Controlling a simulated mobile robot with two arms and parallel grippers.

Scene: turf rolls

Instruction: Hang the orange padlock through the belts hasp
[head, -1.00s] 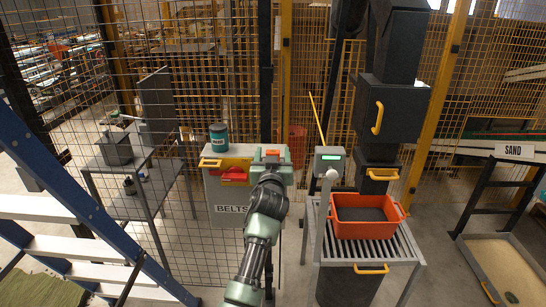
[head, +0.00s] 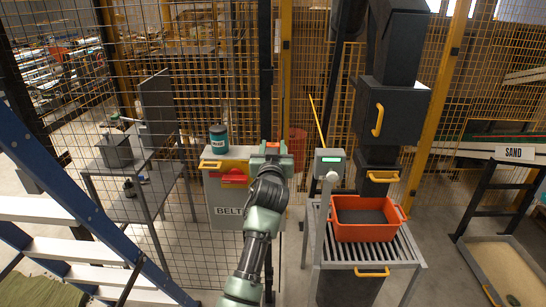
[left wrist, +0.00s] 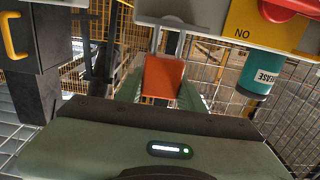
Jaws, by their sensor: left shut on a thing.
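My left gripper (head: 272,152) is shut on the orange padlock (head: 271,144), at the upper right of the grey BELTS box (head: 222,191). In the left wrist view the padlock's orange body (left wrist: 163,78) sits between the green fingers, with a grey shackle-like shape beyond it. The box has a red handle (head: 235,177), which also shows at the top right of the left wrist view (left wrist: 292,6). I cannot make out the hasp or whether the shackle touches it; the gripper and arm cover that side. My right gripper is out of view.
A teal can (head: 218,138) stands on the box. Right of my arm are a control post (head: 330,161) and an orange crate (head: 364,231) on a slatted stand. A blue ladder (head: 75,200) is at the left. Mesh fencing stands behind.

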